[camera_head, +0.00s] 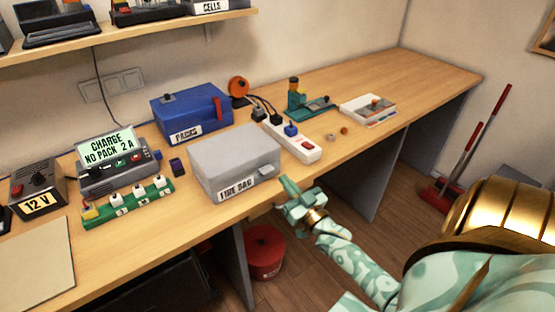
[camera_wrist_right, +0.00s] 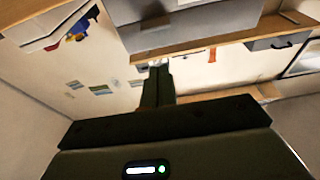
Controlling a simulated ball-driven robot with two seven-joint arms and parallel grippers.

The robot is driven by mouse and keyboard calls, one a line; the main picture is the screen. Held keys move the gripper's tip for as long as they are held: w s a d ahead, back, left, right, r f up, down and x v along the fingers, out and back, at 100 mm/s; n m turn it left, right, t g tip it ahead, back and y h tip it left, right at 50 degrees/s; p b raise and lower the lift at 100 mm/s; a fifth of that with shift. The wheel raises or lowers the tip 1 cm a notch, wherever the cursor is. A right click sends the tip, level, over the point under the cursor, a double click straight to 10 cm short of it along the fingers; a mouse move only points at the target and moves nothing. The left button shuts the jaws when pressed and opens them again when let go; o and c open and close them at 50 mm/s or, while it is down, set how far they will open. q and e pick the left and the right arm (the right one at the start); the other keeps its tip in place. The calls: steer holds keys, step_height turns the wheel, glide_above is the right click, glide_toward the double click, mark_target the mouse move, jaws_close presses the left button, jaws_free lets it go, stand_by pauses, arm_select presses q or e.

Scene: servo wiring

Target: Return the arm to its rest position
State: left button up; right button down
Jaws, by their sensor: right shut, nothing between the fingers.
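My right gripper (camera_head: 290,188) is at the front edge of the bench, just in front of the grey box labelled "FIRE BAG" (camera_head: 235,155). Its fingers are shut with nothing between them. I cannot tell whether it touches the box or the bench edge. My mint-patterned right arm comes up from the lower right. In the right wrist view the shut fingers (camera_wrist_right: 157,84) show dark, pointing at the wall and the underside of a shelf. My left gripper is not in view.
The wooden bench (camera_head: 430,75) holds a blue "PACKS" box (camera_head: 192,112), a white power strip (camera_head: 300,143), a charger (camera_head: 118,165), a green board (camera_head: 130,205) and a "12 V" supply (camera_head: 38,195). A red bucket (camera_head: 264,252) stands on the floor below. The bench's far right is clear.

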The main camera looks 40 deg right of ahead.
steer(key=v, duration=0.2)
steer(key=shift+s+f, duration=0.15)
steer(key=shift+s, duration=0.25)
steer(key=shift+f, duration=0.1)
steer(key=s+a+f+n+g, duration=0.15)
steer(key=s+f+g, duration=0.3)
steer(key=f, duration=0.55)
steer(key=s+a+f+g, duration=0.25)
steer(key=s+f, duration=0.25)
steer(key=f, duration=0.5)
steer(key=s+a+f+n+g, duration=0.15)
steer(key=s+f+g, duration=0.35)
steer(key=f, duration=0.6)
steer(key=s+a+f+g, duration=0.2)
steer(key=s+a+f, duration=0.1)
steer(key=s, duration=0.5)
steer(key=s+a+f+n+g+y, duration=0.1)
steer(key=s+a+f+g, duration=0.2)
steer(key=s, duration=0.6)
steer(key=s+a+f+n+g+y, duration=0.1)
steer(key=s+a+f, duration=0.3)
steer(key=s, duration=0.5)
steer(key=shift+f+g, duration=0.3)
steer(key=shift+g, duration=0.6)
